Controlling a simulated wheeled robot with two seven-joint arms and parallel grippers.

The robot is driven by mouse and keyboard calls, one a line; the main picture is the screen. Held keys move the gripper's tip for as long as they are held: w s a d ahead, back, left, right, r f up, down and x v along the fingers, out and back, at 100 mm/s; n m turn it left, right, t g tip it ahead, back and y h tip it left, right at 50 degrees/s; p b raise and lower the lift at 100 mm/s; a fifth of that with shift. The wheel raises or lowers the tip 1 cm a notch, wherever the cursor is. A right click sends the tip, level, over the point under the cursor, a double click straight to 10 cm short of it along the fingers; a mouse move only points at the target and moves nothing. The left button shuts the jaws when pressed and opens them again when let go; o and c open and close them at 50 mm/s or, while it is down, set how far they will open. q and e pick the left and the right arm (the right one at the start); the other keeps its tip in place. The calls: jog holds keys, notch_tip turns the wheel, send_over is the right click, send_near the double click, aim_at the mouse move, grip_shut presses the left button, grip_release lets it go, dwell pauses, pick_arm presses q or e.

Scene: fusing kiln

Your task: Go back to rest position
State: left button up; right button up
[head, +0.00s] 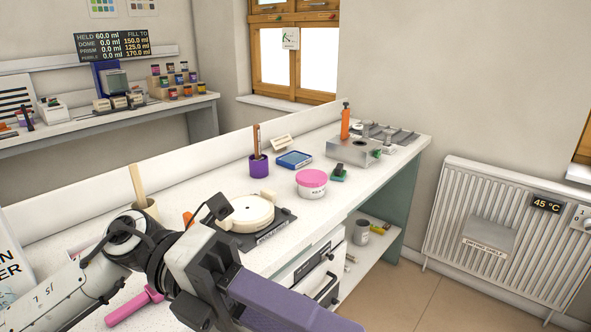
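My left arm comes in from the lower left, bends at a dark joint over the near part of the white counter (215,180), and its purple link runs out through the bottom edge. My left gripper is outside the picture, so its fingers cannot be seen. My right arm and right gripper are not in view. The arm hides part of the counter's front and what lies behind it.
A round cream piece (247,213) on a dark plate, a pink-lidded tub (312,183), a purple cup (259,166), a blue tray (294,159) and a pink-handled tool (134,306) are on the counter. A radiator (510,215) stands right. Floor (410,300) between is clear.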

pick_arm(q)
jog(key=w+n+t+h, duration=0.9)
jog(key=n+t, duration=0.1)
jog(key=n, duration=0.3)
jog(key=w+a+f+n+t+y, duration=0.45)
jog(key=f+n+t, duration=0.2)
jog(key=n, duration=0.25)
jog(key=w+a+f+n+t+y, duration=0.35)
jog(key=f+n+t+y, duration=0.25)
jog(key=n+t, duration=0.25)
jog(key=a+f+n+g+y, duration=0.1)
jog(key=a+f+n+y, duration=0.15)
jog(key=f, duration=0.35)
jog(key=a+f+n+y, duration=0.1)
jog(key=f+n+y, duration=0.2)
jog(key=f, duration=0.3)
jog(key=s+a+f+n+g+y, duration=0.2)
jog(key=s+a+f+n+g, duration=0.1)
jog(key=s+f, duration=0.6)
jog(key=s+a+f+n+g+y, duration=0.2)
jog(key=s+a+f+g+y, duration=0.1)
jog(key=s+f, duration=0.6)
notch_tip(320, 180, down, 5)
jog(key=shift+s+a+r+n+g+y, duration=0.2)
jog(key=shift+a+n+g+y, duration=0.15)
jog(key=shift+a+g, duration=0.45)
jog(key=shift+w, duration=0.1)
